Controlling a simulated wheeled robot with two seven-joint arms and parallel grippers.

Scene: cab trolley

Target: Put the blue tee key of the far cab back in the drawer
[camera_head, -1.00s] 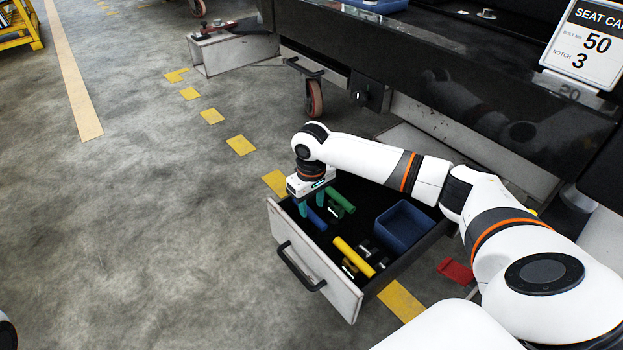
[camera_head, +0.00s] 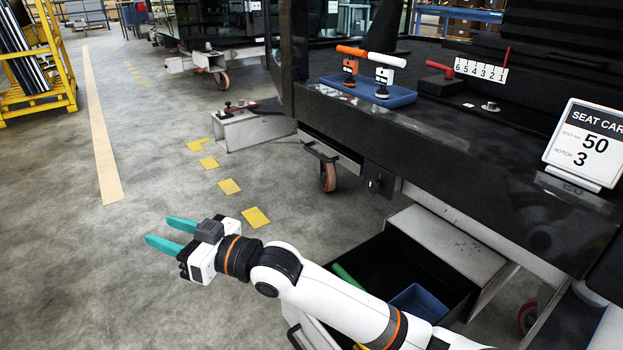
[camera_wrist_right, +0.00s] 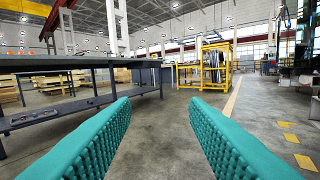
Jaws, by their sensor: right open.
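The open drawer (camera_head: 462,305) sits low under the near cab, partly covered by my right arm. A green-handled tool (camera_head: 347,275) shows inside it. The blue tee key cannot be seen now; the front of the drawer is behind my arm. The far cab (camera_head: 215,25) stands at the back left. My right gripper (camera_head: 168,232) is open and empty, held out over the floor left of the drawer. Its teal fingers (camera_wrist_right: 160,135) stand wide apart in the right wrist view with nothing between them. My left gripper is not in view.
A blue tray (camera_head: 367,91) on the near cab's deck holds an orange-handled tool (camera_head: 350,66) and a white-handled tool (camera_head: 384,75). A blue bin (camera_head: 420,302) sits in the drawer. A caster wheel (camera_head: 328,176) stands nearby.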

